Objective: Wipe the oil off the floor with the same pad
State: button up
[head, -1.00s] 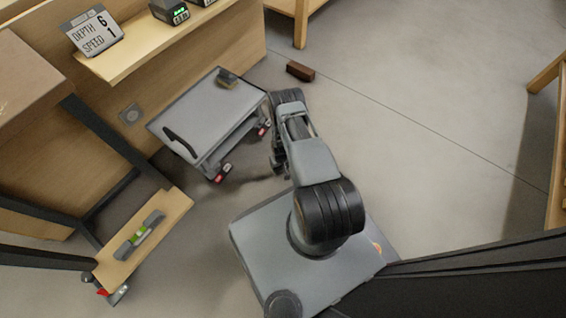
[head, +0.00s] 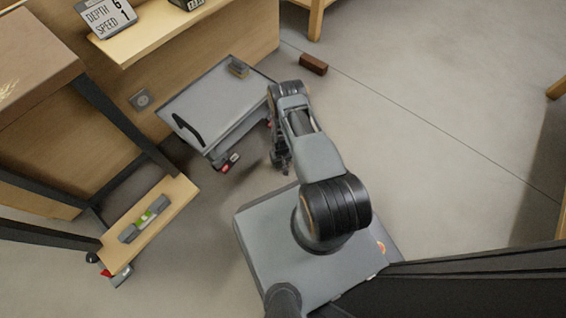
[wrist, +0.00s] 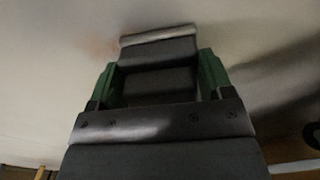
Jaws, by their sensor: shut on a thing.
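My gripper (head: 283,163) points down at the floor between the grey cart and my base in the head view. In the wrist view its green fingers (wrist: 160,82) are shut on a dark pad (wrist: 158,52) with a pale lower edge. The pad is at or close to the floor; I cannot tell whether it touches. A faint brownish smear (wrist: 100,47) shows on the floor just left of the pad; I cannot tell for certain that it is the oil. The arm hides part of the floor in the head view.
A brown brick (head: 313,64) lies on the floor beyond. A low wooden shelf (head: 122,236) is at left. Floor at right is clear.

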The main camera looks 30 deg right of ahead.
jog(key=shift+w+d+f+b, duration=0.1)
jog(key=shift+w+d+b, duration=0.2)
jog(key=shift+d+b, duration=0.3)
jog(key=shift+w+d+f+b, duration=0.1)
jog(key=shift+w+d+b, duration=0.25)
jog(key=shift+d, duration=0.4)
jog(key=shift+w+d+r, duration=0.1)
jog(key=shift+w+d, duration=0.4)
jog(key=shift+d, duration=0.6)
jog(key=shift+w+d+r, duration=0.1)
jog(key=shift+w+d, duration=0.35)
jog(key=shift+d, duration=0.6)
jog(key=shift+w+d+r, duration=0.1)
jog(key=shift+w+d, duration=0.4)
jog(key=shift+d, duration=0.6)
jog(key=shift+w+d+f, duration=0.1)
jog(key=shift+w+d, duration=0.25)
jog(key=shift+d, duration=0.45)
jog(key=shift+w+d, duration=0.35)
jog(key=shift+d, duration=0.4)
notch_tip(320, 180, up, 9)
jog(key=p, duration=0.6)
